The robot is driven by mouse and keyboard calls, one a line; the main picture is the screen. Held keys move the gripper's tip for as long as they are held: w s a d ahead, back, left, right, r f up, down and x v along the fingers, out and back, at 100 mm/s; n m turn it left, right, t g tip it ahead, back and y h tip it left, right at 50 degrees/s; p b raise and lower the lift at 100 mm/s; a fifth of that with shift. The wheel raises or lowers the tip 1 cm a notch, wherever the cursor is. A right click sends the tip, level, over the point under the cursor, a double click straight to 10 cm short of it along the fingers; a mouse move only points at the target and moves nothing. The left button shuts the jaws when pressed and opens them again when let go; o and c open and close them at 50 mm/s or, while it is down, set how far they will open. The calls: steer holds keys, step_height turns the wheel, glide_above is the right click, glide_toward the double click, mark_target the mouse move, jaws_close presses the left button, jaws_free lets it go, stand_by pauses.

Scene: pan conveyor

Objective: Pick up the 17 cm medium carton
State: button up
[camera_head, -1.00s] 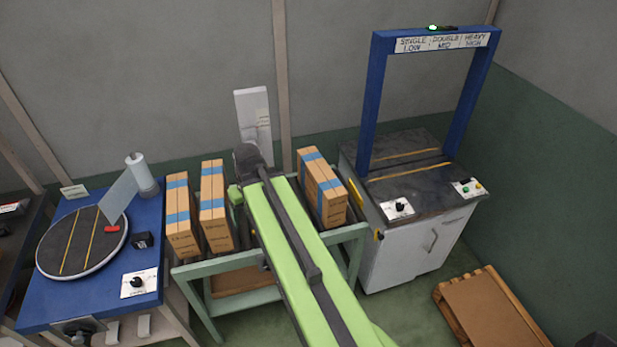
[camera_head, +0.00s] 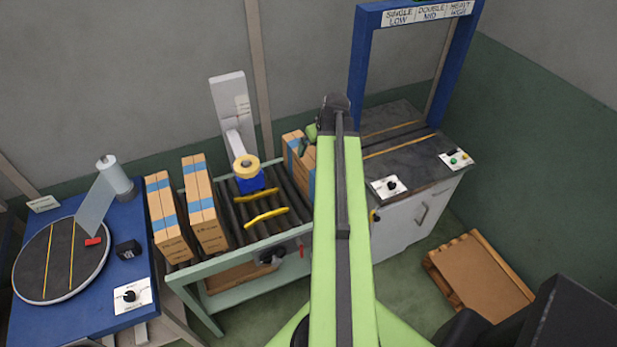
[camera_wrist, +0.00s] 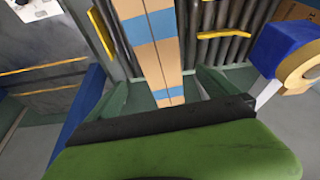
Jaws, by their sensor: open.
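Tan cartons with blue tape bands stand upright on the roller conveyor (camera_head: 240,217). A left carton (camera_head: 167,215) and a middle carton (camera_head: 206,205) stand side by side at its left end. A right carton (camera_head: 293,160) stands at its right end, partly hidden behind my arm. I cannot read which one is 17 cm. My gripper (camera_head: 311,142) is over the right carton, largely hidden by my own arm. In the wrist view a carton (camera_wrist: 150,50) lies ahead between the two spread fingers of my gripper (camera_wrist: 160,85). The jaws are open, with nothing held.
A blue tape dispenser (camera_head: 248,178) with a yellow roll stands at the conveyor's back, left of the right carton; it shows in the wrist view (camera_wrist: 262,45). A blue arch (camera_head: 362,65) over a dark-topped cabinet (camera_head: 400,150) is close on the right. A turntable (camera_head: 62,262) is left.

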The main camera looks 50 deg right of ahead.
mark_target(312, 157)
steer(key=b+x, duration=0.4)
steer(key=x, duration=0.3)
steer(key=shift+f+b, duration=0.15)
steer(key=shift+b, duration=0.25)
steer(key=b+x, duration=0.1)
steer(key=x, duration=0.1)
steer(key=b+x, duration=0.3)
steer(key=b, duration=0.1)
steer(key=shift+w+f, duration=0.3)
steer(key=shift+w, duration=0.1)
steer(key=shift+r, duration=0.2)
jaws_close()
